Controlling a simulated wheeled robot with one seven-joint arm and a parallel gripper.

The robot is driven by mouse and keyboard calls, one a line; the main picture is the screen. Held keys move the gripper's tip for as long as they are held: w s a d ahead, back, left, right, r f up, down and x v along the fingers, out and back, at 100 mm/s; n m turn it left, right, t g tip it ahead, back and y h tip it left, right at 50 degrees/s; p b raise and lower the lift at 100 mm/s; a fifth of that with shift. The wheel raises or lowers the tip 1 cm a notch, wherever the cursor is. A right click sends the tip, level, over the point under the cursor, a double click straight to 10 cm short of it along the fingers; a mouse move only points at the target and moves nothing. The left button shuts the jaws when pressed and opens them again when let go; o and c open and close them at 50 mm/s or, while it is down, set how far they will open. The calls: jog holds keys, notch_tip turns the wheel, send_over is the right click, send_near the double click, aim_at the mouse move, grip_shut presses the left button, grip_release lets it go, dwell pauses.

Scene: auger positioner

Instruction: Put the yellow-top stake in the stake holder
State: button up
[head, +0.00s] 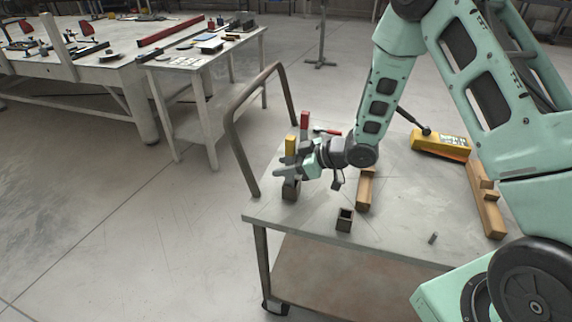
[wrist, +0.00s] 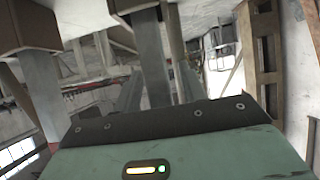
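The yellow-top stake (head: 291,145) stands upright near the left edge of the cart, its foot at a dark block (head: 291,190). My gripper (head: 290,163) is level at its shaft, with fingers on both sides of it. Whether the fingers press on it is hidden. In the wrist view a grey shaft (wrist: 152,55) runs between the fingers, below a brown block (wrist: 128,5); the yellow top is not visible there. A dark, open-topped square box (head: 344,220), apparently the stake holder, stands empty-looking toward the cart's front, right of the gripper.
A red-top stake (head: 304,120) stands just behind the yellow one. A wooden block (head: 365,190) lies behind the box; wooden pieces (head: 487,208) and a yellow device (head: 440,144) are to the right. A small grey cylinder (head: 433,238) stands near the front. The cart's bent handle (head: 235,130) rises at left.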

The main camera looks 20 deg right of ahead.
jog(key=shift+r, duration=0.2)
jog(key=v, duration=1.2)
jog(key=s+a+r+m+g+h, duration=0.1)
jog(key=s+a+r+h, duration=0.1)
jog(key=a+r+h, duration=0.15)
jog(key=s+a+r+m+h, duration=0.1)
jog(key=s+a+r+h, duration=0.15)
jog(key=a, duration=0.25)
jog(key=s+a+r+g+h, duration=0.1)
jog(key=s+a+g, duration=0.1)
jog(key=s, duration=0.9)
jog(key=s+a+r+m+g+h, duration=0.1)
jog(key=s+a+r+g+h, duration=0.1)
jog(key=s, duration=0.9)
jog(key=shift+s+a+r+g, duration=0.2)
jog(key=shift+s+a+g, duration=0.3)
jog(key=shift+g, duration=0.6)
jog(key=shift+w, duration=0.1)
